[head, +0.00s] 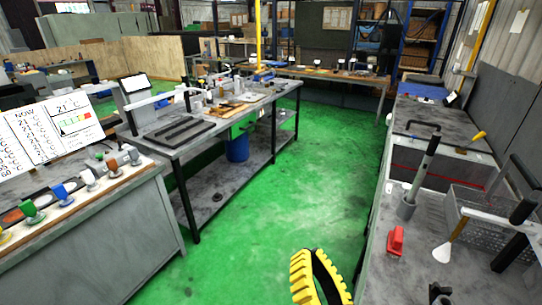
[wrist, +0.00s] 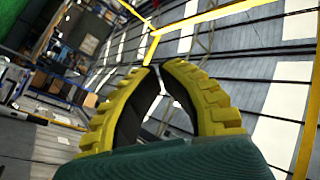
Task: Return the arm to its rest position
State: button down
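My gripper (head: 310,253) is at the bottom of the head view, over the green floor beside the right-hand bench. Its two ribbed yellow fingers with black inner pads point up the picture. In the wrist view, the fingers of my gripper (wrist: 159,68) arch toward each other and their tips come together. Nothing shows between them. Most of my arm is out of view.
The right bench (head: 376,262) carries a red block (head: 396,240), a wire basket (head: 490,205) and a grey upright tool (head: 421,175). A work table (head: 170,150) and a left counter (head: 110,235) stand opposite. The green floor (head: 335,135) between is clear.

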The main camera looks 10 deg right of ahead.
jog(key=s+a+r+n+t+y, duration=0.1)
jog(key=a+r+n, duration=0.25)
jog(key=r, duration=0.35)
jog(key=s+a+r+n+t, duration=0.1)
jog(key=s+a+r+n, duration=0.1)
jog(key=a+r, duration=0.35)
jog(key=d+r+h+p, duration=0.1)
jog(key=d+r+p, duration=0.1)
jog(key=r+p, duration=1)
jog(key=s+d+r+h+p, duration=0.1)
jog(key=d+r+h+p, duration=0.1)
jog(key=r+p, duration=1)
jog(key=shift+s+d+r+m+h, duration=0.3)
jog(key=shift+d+r+m, duration=0.15)
jog(key=shift+r, duration=0.1)
